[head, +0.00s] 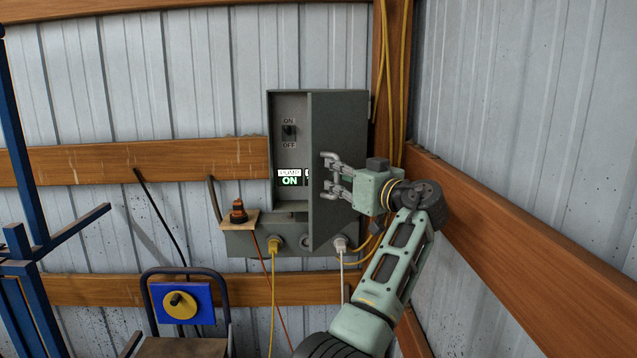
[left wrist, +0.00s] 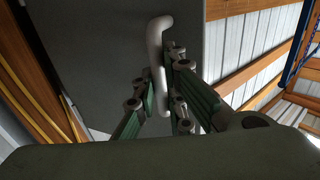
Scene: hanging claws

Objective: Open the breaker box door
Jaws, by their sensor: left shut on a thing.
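The grey breaker box (head: 290,205) hangs on the wall in the middle of the head view. Its door (head: 340,115) stands partly open. The left part of the interior shows, with an ON/OFF switch (head: 289,132) and a lit green "PUMP ON" sign (head: 289,181). My left gripper (head: 332,175) is at the door's outer face, shut on the pale door handle. In the left wrist view the handle (left wrist: 155,45) runs between the fingers of my left gripper (left wrist: 166,90), against the dark door (left wrist: 110,50). My right gripper is not in view.
Yellow (head: 273,245) and white plugs (head: 340,244) with cords sit below the box. An orange-topped part (head: 238,212) stands at its left. A metal wall (head: 530,110) closes the right side.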

